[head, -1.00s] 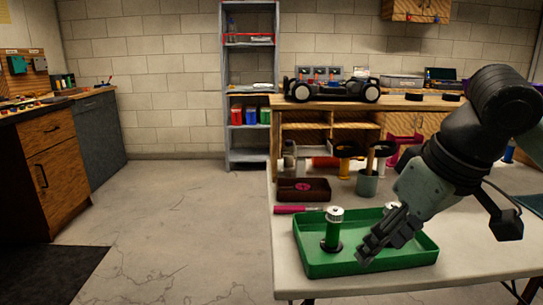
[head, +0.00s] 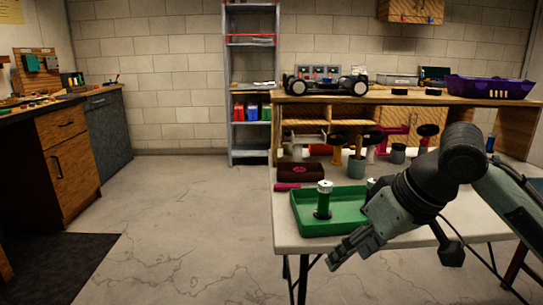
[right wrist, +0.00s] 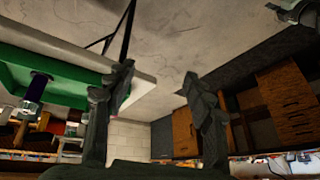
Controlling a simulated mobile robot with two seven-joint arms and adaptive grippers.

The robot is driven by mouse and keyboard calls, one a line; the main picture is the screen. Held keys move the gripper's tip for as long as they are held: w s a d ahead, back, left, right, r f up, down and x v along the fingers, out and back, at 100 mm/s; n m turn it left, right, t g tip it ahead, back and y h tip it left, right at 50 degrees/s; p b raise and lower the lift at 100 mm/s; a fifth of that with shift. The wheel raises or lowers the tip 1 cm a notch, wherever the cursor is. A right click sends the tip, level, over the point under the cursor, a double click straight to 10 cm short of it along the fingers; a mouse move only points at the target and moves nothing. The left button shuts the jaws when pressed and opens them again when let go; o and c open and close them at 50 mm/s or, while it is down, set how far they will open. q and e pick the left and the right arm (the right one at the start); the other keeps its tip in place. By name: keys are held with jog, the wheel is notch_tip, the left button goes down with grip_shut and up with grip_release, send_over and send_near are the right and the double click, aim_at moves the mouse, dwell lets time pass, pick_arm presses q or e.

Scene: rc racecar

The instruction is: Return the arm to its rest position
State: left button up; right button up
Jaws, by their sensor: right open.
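My right arm comes in from the right in the head view. Its gripper (head: 350,250) is open and empty in front of the table's near edge, just below the green tray (head: 300,222). In the right wrist view the two fingers of the right gripper (right wrist: 155,95) are spread with nothing between them. The tray also shows in the right wrist view (right wrist: 50,60).
The white table (head: 285,240) carries a dark red box (head: 301,172) and several pots and stands behind the tray. An RC car (head: 325,82) and a purple basket (head: 488,88) sit on the workbench behind. The floor to the left is clear.

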jog(key=d+f+m+t, duration=0.1)
jog(key=d+f+m, duration=0.1)
jog(key=f, duration=1.2)
jog(key=d+f+m, duration=0.1)
jog(key=d+f, duration=0.1)
jog(key=f, duration=1.1)
jog(key=s+d+f+g+h, duration=0.1)
jog(key=s+d+f, duration=0.3)
jog(key=s+f, duration=0.4)
jog(key=s+d+f+g+h, duration=0.1)
jog(key=s+d+f+h, duration=0.2)
jog(key=s+f, duration=0.6)
jog(key=shift+d+f+m+h, duration=0.4)
jog(key=shift+d+f, duration=0.2)
jog(key=shift+d, duration=0.3)
